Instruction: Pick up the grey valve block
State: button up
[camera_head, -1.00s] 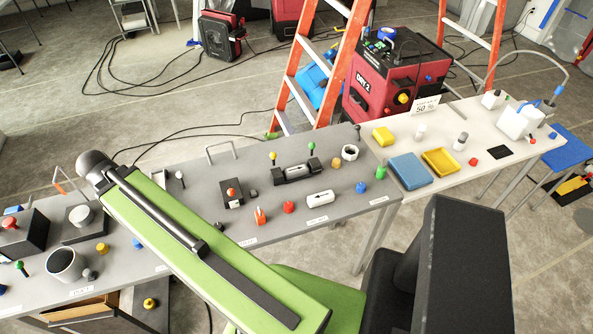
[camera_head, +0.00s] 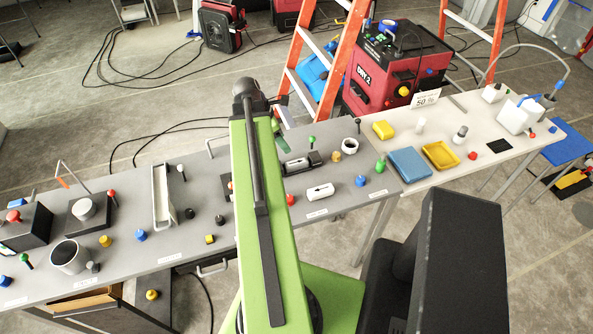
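No part is plainly labelled as the grey valve block. The likeliest is a dark grey block (camera_head: 312,158) with a pale arrow-marked cylinder, lying on the grey table just right of my arm; its left end is close to the arm's outline. A separate white arrow-marked cylinder (camera_head: 320,191) lies in front of it. My green arm stands upright in the picture, covering part of the table, with its black joint at the top. My gripper's fingers cannot be made out; they are not visible beyond the arm.
A white table (camera_head: 470,125) adjoins on the right, with a blue tray (camera_head: 409,163) and a yellow tray (camera_head: 440,156). An orange ladder (camera_head: 340,60) stands behind.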

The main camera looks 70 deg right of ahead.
jog(key=b, duration=0.6)
send_over(297, 162)
jog(key=w+a, duration=0.2)
notch_tip(297, 162, down, 8)
jog(key=shift+f, duration=0.1)
jog(key=shift+s+d+f+b, duration=0.1)
jog(key=shift+s+f+b, duration=0.05)
jog(key=shift+b, duration=0.2)
jog(key=b+x, duration=0.4)
jog(key=x, duration=0.1)
jog(key=shift+d+b, duration=0.15)
jog(key=shift+b, duration=0.25)
jog(key=shift+f, duration=0.15)
jog(key=shift+c, duration=0.5)
grip_shut()
